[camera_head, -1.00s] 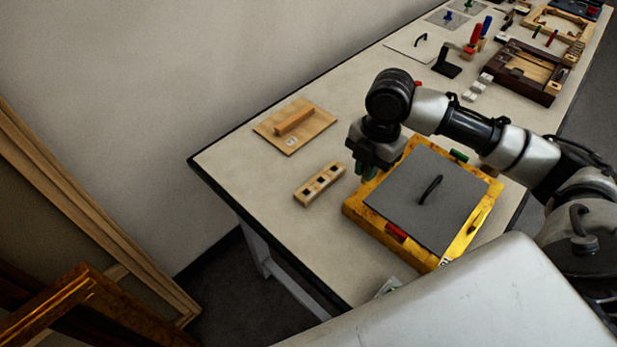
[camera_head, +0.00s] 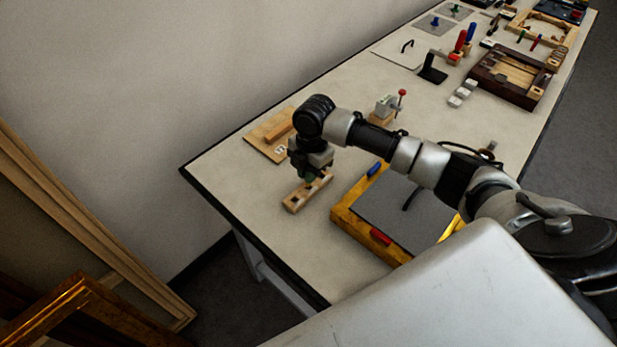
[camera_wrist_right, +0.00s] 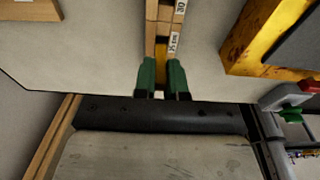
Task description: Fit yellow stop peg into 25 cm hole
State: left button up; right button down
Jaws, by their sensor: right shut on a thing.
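The light wooden block (camera_head: 294,203) with a row of square holes lies on the table. In the right wrist view the block (camera_wrist_right: 165,12) carries labels, one reading 25 cm. My right gripper (camera_head: 308,178) is over the block, pointing down. In the right wrist view its green fingers (camera_wrist_right: 163,80) are shut on the yellow stop peg (camera_wrist_right: 161,48), of which a small yellow part shows between them at the block. The peg's lower end is hidden, so I cannot tell whether it is in a hole. My left gripper is not in view.
A yellow frame (camera_head: 345,219) with a grey handled plate (camera_head: 395,210) lies right of the block. A wooden board with a bar (camera_head: 262,148) lies behind it. A small vise with a red knob (camera_head: 387,106) stands farther back. The table front-left is clear.

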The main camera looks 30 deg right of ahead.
notch_tip(320, 180, down, 3)
dwell(0.3)
jog(key=shift+f, duration=0.2)
jog(key=c, duration=1.2)
grip_release()
jog(key=shift+r, duration=0.1)
jog(key=r, duration=0.4)
jog(key=d+r, duration=0.1)
jog(key=r, duration=0.3)
jog(key=r+b, duration=0.1)
jog(key=r, duration=0.3)
jog(key=shift+w+d, duration=0.2)
